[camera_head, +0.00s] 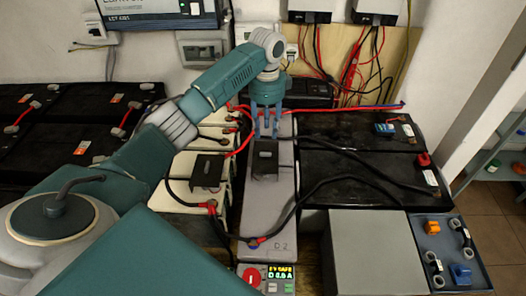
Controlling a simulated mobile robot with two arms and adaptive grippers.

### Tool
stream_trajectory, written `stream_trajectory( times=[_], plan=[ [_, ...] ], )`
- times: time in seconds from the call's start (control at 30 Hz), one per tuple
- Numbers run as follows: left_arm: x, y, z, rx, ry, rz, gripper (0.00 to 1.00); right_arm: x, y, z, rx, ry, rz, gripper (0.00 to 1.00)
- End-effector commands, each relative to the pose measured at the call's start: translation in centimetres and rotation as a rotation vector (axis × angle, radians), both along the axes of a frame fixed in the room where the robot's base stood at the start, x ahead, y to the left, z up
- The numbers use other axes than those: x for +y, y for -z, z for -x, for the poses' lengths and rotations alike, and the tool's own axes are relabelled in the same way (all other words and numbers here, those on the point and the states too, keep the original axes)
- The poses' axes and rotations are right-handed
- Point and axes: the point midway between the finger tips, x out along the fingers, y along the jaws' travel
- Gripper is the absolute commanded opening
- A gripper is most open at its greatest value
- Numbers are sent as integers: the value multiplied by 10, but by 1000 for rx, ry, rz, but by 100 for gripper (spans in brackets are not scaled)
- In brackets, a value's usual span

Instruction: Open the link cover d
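A black box-like cover (265,162) sits on the long grey battery block (268,205) in the middle, whose front is marked "D2". A second black cover (208,171) lies to its left on the cream batteries. I cannot read a letter on either cover. My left gripper (267,130) points down over the far end of the grey block, just behind the middle cover. Its two fingers are apart, with a gap between them and nothing clearly held. Whether the fingertips touch anything is hard to tell. My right gripper is not in view.
Red and black cables cross the batteries around the gripper. Black batteries (350,175) stand to the right. A grey box (375,250) and a blue-grey tray (467,279) with small parts are at front right. A panel with a red button (250,277) and display is in front.

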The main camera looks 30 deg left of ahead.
Motion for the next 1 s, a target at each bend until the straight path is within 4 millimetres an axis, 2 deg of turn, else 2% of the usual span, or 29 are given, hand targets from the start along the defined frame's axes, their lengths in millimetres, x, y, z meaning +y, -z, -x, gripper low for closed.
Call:
stream_trajectory(
  times=[0.17,0.6,0.8,1.0],
  plan=[
    [0,18,1,4,0,0,34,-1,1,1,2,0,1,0],
    [0,95,1,4,0,0,34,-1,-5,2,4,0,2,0],
    [1,109,1,1,-1,0,34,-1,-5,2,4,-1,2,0],
    [1,111,0,1,0,-1,34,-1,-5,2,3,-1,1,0]
  ],
)
